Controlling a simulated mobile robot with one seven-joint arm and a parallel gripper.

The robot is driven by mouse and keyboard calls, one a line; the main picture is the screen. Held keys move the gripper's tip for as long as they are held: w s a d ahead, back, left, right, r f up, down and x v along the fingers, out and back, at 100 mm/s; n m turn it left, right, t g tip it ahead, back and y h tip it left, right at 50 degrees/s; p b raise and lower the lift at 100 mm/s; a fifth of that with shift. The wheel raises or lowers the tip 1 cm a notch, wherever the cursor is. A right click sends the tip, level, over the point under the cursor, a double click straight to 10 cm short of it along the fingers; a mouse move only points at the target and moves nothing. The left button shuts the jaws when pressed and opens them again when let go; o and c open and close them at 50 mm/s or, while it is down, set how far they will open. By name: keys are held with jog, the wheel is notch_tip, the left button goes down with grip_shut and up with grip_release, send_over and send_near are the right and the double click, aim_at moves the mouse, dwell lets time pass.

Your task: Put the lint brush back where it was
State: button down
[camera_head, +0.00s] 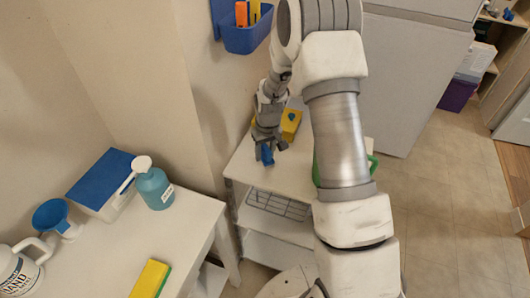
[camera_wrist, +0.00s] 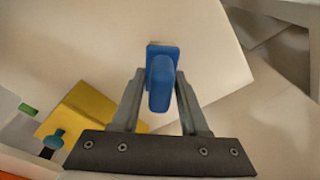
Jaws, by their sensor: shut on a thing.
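The blue lint brush (camera_wrist: 162,78) is between the two fingers of my gripper (camera_wrist: 160,90) in the wrist view, with its blue handle toward the camera. In the head view my gripper (camera_head: 268,140) is shut on the lint brush (camera_head: 266,154), over the white shelf unit's top (camera_head: 270,178). I cannot tell whether the brush touches the surface or hangs just above it.
A yellow item (camera_head: 290,124) with a blue part stands behind my gripper on the shelf top. A green object (camera_head: 371,163) is partly hidden by my arm. A blue wall bin (camera_head: 246,38) hangs above. A white table (camera_head: 190,235) at left holds a teal bottle (camera_head: 154,190) and a yellow sponge (camera_head: 150,279).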

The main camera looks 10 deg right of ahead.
jog(key=c, duration=0.9)
grip_release()
jog(key=shift+f, duration=0.15)
jog(key=o, duration=0.5)
jog(key=shift+r, duration=0.2)
jog(key=r, duration=0.4)
jog(key=s+r, duration=0.1)
jog(key=r, duration=0.7)
jog(key=shift+s+d+r+p, duration=0.15)
jog(key=shift+s+p, duration=0.1)
jog(key=shift+p, duration=0.15)
notch_tip(320, 180, up, 8)
jog(key=f, duration=0.1)
send_over(267, 149)
jog(key=s, duration=0.4)
jog(key=s+r+m+t, duration=0.1)
jog(key=s+r+t, duration=0.2)
jog(key=s+r, duration=1)
jog(key=shift+m+t, duration=0.6)
jog(key=s, duration=0.9)
jog(key=shift+s+a+r, duration=0.15)
jog(key=shift+s+a, duration=0.05)
jog(key=shift+s, duration=0.15)
